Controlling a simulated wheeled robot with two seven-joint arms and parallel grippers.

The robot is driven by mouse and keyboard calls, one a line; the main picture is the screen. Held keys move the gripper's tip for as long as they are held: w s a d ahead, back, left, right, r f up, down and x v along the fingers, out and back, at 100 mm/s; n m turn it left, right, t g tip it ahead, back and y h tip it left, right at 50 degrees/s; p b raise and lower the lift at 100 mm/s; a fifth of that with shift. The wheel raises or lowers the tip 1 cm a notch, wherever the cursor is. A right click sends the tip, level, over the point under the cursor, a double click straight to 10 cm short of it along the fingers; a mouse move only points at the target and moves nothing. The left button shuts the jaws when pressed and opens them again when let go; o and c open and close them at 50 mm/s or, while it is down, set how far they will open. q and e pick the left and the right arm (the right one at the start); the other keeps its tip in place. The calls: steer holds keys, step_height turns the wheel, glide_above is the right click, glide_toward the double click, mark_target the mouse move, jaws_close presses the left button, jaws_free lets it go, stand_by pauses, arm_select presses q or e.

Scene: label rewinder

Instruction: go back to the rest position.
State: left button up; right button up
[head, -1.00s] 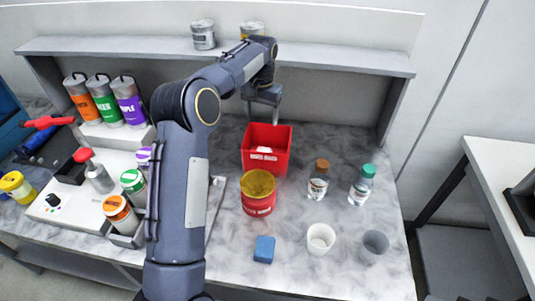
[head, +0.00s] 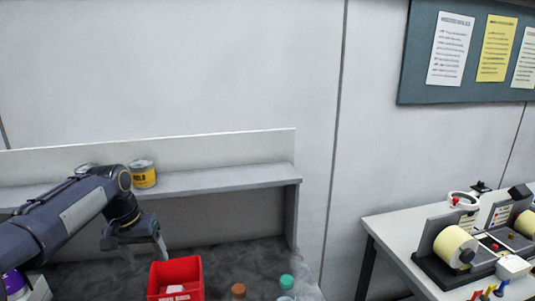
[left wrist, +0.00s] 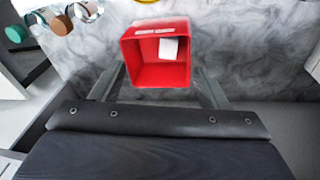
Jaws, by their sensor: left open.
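My left arm comes in from the left in the head view, and its gripper (head: 140,248) hangs in front of the back shelf, above and behind the red bin (head: 176,278). In the left wrist view the gripper (left wrist: 160,92) is open, with its two fingers apart and nothing between them. The red bin (left wrist: 160,75) shows just beyond the fingers, with a white piece (left wrist: 168,48) inside it. I cannot tell whether the fingers touch the bin. My right gripper is in neither view.
A yellow-labelled can (head: 142,174) stands on the shelf (head: 225,180) close above my left arm. Bottles with a brown cap (head: 238,290) and a green cap (head: 286,282) stand right of the bin. A label rewinder (head: 460,248) sits on the right-hand table (head: 390,232).

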arm_select(q)
steer(key=s+d+t+h+b, duration=0.1)
steer(key=s+d, duration=0.1)
steer(key=s, duration=0.6)
steer(key=s+d+t+h, duration=0.1)
steer(key=s+d, duration=0.1)
steer(key=s, duration=0.7)
steer(key=s+d+f+n+t, duration=0.1)
steer(key=s+d+f, duration=0.4)
steer(key=s, duration=0.7)
step_height(320, 180, down, 3)
steer(key=shift+r+t+h+b, duration=0.1)
steer(key=shift+t+h+b, duration=0.2)
steer(key=shift+t+b, duration=0.2)
steer(key=shift+d, duration=0.1)
